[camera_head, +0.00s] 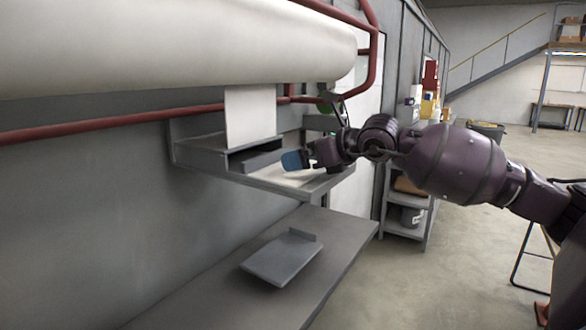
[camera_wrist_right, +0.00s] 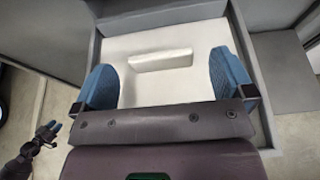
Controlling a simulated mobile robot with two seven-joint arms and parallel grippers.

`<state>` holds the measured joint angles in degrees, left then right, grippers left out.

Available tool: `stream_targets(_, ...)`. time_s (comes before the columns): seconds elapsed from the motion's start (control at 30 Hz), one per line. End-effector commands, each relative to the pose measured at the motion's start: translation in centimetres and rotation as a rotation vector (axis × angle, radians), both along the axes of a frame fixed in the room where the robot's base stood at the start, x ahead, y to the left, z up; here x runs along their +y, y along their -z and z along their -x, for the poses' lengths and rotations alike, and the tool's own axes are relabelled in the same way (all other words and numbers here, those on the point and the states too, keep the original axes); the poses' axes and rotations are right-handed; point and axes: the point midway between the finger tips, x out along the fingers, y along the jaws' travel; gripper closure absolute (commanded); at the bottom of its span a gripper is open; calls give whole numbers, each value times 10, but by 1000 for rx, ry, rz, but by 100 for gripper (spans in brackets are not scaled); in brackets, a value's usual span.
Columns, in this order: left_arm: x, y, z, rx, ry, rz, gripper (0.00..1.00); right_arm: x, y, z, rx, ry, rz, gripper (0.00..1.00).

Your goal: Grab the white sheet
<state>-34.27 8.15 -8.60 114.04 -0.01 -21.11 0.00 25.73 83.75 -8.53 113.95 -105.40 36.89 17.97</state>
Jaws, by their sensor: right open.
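A white sheet (camera_head: 250,115) hangs from under the big white roll down to a grey wall tray. A white flat surface (camera_head: 300,178) also shows in the tray by my right gripper (camera_head: 300,160). In the right wrist view, this white surface (camera_wrist_right: 125,85) fills the tray, with a raised pale strip (camera_wrist_right: 160,60) on it. My right gripper, seen there too (camera_wrist_right: 168,88), has its blue fingers apart on either side, the strip beyond them; contact cannot be told. A dark gripper, seemingly my left (camera_wrist_right: 47,132), shows small at the lower left; its jaws are unclear.
The white roll (camera_head: 180,40) and red pipe rails (camera_head: 120,122) run above the grey tray (camera_head: 205,155). Below is a grey bench (camera_head: 215,290) bearing a grey plate (camera_head: 283,257). A shelf rack (camera_head: 405,230) stands behind my right arm. The floor at right is mostly clear.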

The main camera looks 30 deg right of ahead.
Motion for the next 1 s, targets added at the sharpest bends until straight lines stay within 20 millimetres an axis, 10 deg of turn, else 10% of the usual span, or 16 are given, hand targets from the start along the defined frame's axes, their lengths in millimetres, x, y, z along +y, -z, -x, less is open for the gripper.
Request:
stream_targets(0.57,0,-5,-1,-3,-1,0,57,9,9,-22,0,0,0,0)
stream_targets(0.87,1,-3,4,5,-3,0,57,9,9,-22,0,1,0,46)
stream_targets(1.0,1,-3,4,5,-3,0,57,9,9,-22,-1,1,1,49)
